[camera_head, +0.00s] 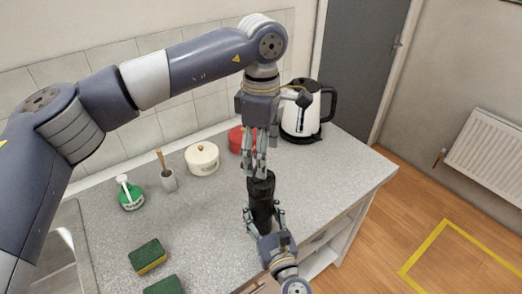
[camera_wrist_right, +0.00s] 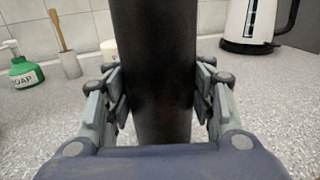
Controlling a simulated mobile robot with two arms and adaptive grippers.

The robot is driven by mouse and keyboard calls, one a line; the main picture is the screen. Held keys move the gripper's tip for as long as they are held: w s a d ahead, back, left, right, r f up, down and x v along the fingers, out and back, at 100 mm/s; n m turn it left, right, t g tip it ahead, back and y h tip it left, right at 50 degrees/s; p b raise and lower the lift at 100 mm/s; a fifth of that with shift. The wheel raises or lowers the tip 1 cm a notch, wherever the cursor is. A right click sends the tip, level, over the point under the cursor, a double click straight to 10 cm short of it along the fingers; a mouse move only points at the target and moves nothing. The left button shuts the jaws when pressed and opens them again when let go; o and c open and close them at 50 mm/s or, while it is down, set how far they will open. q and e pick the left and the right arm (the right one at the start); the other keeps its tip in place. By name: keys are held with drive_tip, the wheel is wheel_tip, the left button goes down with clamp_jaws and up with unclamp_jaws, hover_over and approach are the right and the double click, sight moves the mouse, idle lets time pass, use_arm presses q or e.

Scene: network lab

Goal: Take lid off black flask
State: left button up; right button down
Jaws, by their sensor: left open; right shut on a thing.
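The black flask (camera_head: 262,201) stands upright on the grey speckled counter. My right gripper (camera_head: 264,215) is shut around its lower body from the front. In the right wrist view the flask (camera_wrist_right: 156,70) fills the middle, with the fingers of my right gripper (camera_wrist_right: 160,100) on both sides of it. My left gripper (camera_head: 259,170) points down from above, directly over the flask's top. Its fingers are open, with their tips at or just above the black lid (camera_head: 262,177). I cannot tell whether the fingertips touch the lid.
A kettle (camera_head: 301,115) and a red pot (camera_head: 236,140) stand behind the flask. A cream pot (camera_head: 202,158), a brush holder (camera_head: 168,180) and a green soap bottle (camera_head: 131,195) stand to the left. Sponges (camera_head: 148,257) lie at the front left. The counter right of the flask is clear.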

use_arm(q)
drive_tip(key=m, duration=0.5)
drive_tip(key=shift+m, duration=0.3)
drive_tip(key=m, duration=1)
drive_tip(key=shift+m, duration=0.3)
drive_tip(key=m, duration=0.4)
drive_tip(key=shift+m, duration=0.4)
drive_tip(key=shift+f, duration=4)
drive_tip(key=shift+c, duration=0.6)
